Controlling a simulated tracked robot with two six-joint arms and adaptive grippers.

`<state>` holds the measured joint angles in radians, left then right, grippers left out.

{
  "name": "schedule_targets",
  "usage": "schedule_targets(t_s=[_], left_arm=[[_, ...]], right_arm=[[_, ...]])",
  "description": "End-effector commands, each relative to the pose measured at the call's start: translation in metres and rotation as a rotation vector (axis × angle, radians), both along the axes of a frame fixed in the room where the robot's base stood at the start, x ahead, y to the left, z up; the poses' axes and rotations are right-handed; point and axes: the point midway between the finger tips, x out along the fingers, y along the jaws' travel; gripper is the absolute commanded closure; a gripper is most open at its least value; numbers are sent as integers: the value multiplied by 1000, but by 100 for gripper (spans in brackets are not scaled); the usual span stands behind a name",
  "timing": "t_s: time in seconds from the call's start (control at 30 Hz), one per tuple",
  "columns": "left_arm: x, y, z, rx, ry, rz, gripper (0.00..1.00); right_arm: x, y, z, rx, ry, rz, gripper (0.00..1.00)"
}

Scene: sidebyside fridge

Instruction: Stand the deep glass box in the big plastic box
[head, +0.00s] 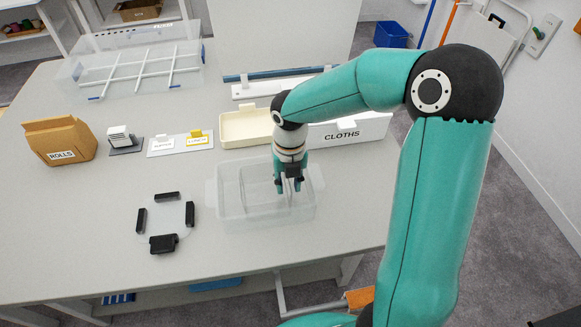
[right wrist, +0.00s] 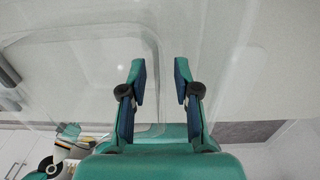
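A clear, wide box with lipped ends, which looks like the big plastic box (head: 226,212), stands near the table's front edge in the head view. Fainter clear walls inside it look like the deep glass box (head: 254,186); the outlines overlap, so its exact seating is hard to tell. My right gripper (head: 288,188) points down over the right part of these boxes. In the right wrist view its fingers (right wrist: 160,82) are apart, with a clear wall edge showing between them and no visible contact. My left gripper is in neither view.
A clear lid with black clips (head: 166,222) lies left of the boxes. A cardboard ROLLS box (head: 58,140), small labelled holders (head: 180,144), a cream tray (head: 246,127) and a white CLOTHS bin (head: 350,130) stand behind. A large clear bin (head: 140,65) is at back left.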

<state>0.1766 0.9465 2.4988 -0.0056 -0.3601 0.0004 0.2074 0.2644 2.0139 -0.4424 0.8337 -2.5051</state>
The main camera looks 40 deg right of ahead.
Motion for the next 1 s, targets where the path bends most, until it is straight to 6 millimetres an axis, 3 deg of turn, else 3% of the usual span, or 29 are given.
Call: schedule_targets(t_s=[0.6,1.0], left_arm=[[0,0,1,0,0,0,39],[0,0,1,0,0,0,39]], right_arm=[[0,-1,105,0,-5,1,69],[-1,-2,117,1,-1,1,69]])
